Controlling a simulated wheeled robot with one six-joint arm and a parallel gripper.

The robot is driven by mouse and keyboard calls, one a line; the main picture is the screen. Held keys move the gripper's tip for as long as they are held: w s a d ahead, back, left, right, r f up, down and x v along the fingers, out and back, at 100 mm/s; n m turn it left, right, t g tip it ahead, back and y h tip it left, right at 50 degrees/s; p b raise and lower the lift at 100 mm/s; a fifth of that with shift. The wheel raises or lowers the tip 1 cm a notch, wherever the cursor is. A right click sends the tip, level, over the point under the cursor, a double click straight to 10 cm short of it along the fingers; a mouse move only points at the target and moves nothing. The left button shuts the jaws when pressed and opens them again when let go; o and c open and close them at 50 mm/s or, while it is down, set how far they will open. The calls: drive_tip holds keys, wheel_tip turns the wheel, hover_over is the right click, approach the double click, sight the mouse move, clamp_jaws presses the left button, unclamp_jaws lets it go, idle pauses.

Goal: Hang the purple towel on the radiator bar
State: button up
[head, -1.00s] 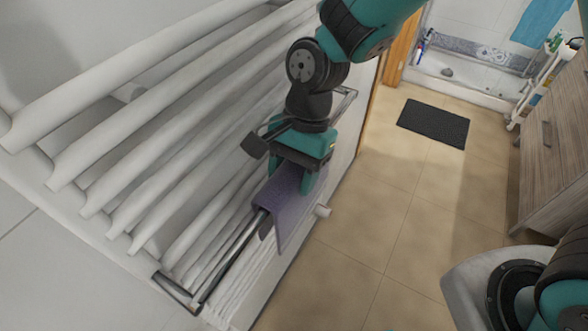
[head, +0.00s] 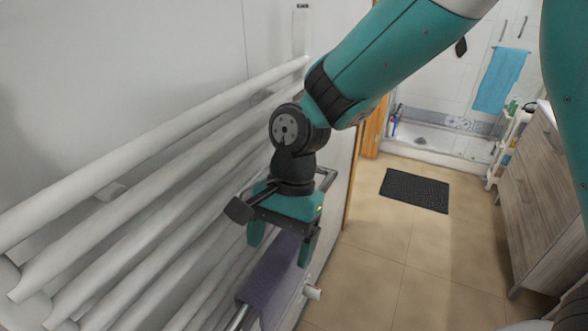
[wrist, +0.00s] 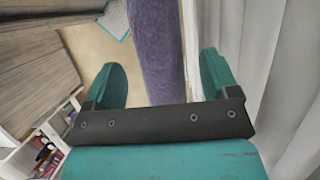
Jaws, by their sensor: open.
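The purple towel (head: 272,272) hangs folded over the metal radiator bar (head: 237,319) in the head view. My gripper (head: 281,252) is open just above the towel, its two fingers apart. In the wrist view the towel (wrist: 157,50) runs as a purple strip between the open fingers of my gripper (wrist: 160,78), with gaps on both sides. The lower part of the towel is cut off at the bottom edge of the head view.
White radiator tubes (head: 120,190) fill the left, close beside my gripper. A wooden cabinet (head: 540,200) stands at the right, with a slim white shelf (head: 508,145) behind it. The tiled floor between is clear, with a dark mat (head: 414,190) farther back. A blue towel (head: 500,80) hangs at the back.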

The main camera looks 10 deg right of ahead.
drive_tip(key=v, duration=1.4)
drive_tip(key=s+d+f+n+t+b, duration=0.1)
drive_tip(key=s+d+f+n+b, duration=0.1)
drive_tip(key=s+n, duration=0.5)
drive_tip(key=s+d+f+n+t+y+b, duration=0.1)
drive_tip(key=s+d+f+n+t+b, duration=0.1)
drive_tip(key=s+n, duration=0.5)
wheel_tip(320, 180, down, 3)
drive_tip(key=d+b, duration=0.1)
drive_tip(key=d, duration=0.1)
drive_tip(key=shift+s+d+f+n, duration=0.2)
drive_tip(key=shift+s+d+n, duration=0.1)
drive_tip(key=shift+d, duration=0.05)
